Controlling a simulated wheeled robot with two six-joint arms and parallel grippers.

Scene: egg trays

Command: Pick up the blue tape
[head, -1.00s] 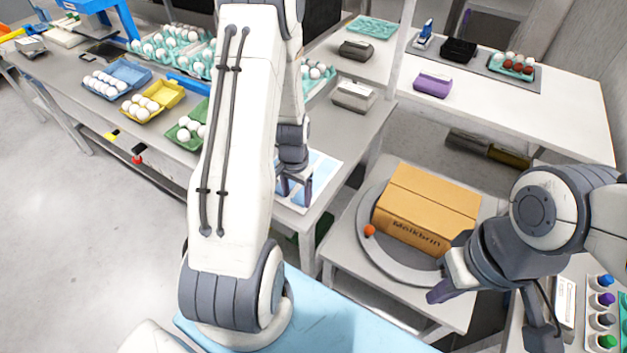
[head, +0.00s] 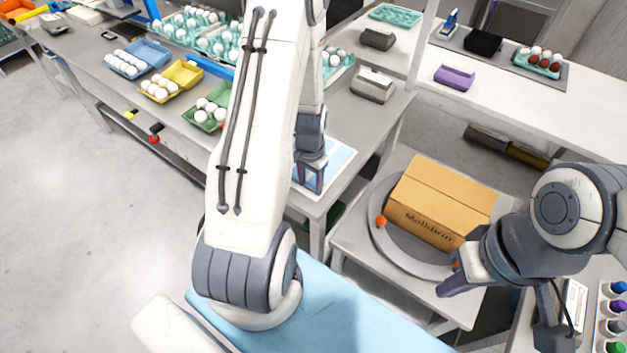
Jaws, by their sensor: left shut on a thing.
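My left gripper (head: 310,182) is low over the near corner of a white sheet with pale blue patches (head: 336,163) on the long grey table. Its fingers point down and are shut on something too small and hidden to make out. I cannot pick out the blue tape for certain; a flat blue strip (head: 211,67) lies behind the egg cartons, partly behind my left arm. My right gripper (head: 462,274) hangs by the front right of a cardboard box, and its finger gap is unclear.
Blue, yellow (head: 186,73) and green egg cartons line the long table. A purple carton (head: 454,77) stands on the white table. My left arm blocks the middle.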

